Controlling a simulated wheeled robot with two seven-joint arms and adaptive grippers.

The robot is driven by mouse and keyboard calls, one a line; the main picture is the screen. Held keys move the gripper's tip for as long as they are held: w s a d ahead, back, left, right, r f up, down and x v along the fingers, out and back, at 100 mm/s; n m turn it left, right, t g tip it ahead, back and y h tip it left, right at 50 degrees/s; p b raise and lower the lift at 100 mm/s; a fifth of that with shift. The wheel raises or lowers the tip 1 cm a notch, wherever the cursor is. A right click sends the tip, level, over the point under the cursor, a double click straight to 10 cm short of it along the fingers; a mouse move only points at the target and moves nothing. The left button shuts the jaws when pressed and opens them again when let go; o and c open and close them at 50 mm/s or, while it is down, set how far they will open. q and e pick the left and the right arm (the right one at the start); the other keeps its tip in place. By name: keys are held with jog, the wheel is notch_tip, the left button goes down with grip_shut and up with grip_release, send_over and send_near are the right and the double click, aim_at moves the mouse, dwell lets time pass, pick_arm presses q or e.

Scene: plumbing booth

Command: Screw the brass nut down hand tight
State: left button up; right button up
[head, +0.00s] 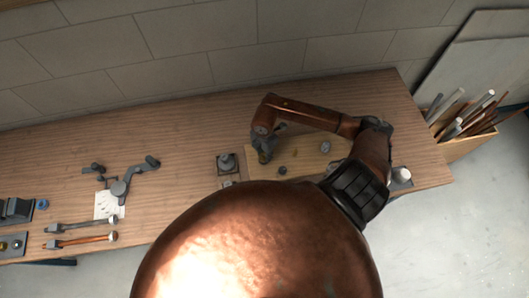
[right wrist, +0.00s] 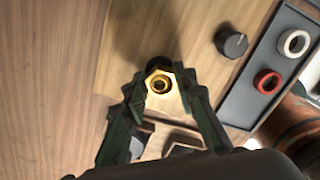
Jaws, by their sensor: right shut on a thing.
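The brass nut (right wrist: 160,84) sits between the fingertips of my right gripper (right wrist: 160,82) in the right wrist view, with a finger on either side. The gripper is shut on it. I look down into the round opening of the nut; what lies beneath it is hidden. In the head view my right gripper (head: 264,155) points down at the left end of a pale wooden board (head: 310,166). The nut is hidden there. My left gripper is not in view.
A dark knob-like piece (right wrist: 231,42) stands on the board. Beside it a grey tray holds a white ring (right wrist: 294,42) and a red ring (right wrist: 267,81). A grey fitting (head: 226,162) stands left of the board. Wrenches (head: 85,239) lie further left. A pipe crate (head: 472,145) is at right.

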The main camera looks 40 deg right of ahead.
jog(key=shift+m, duration=0.3)
jog(key=o, duration=1.2)
jog(key=shift+o, duration=0.5)
jog(key=o, duration=0.8)
jog(key=shift+c, duration=0.2)
jog(key=shift+r+p, duration=2)
jog(key=shift+r, duration=0.55)
jog(key=shift+c, duration=0.3)
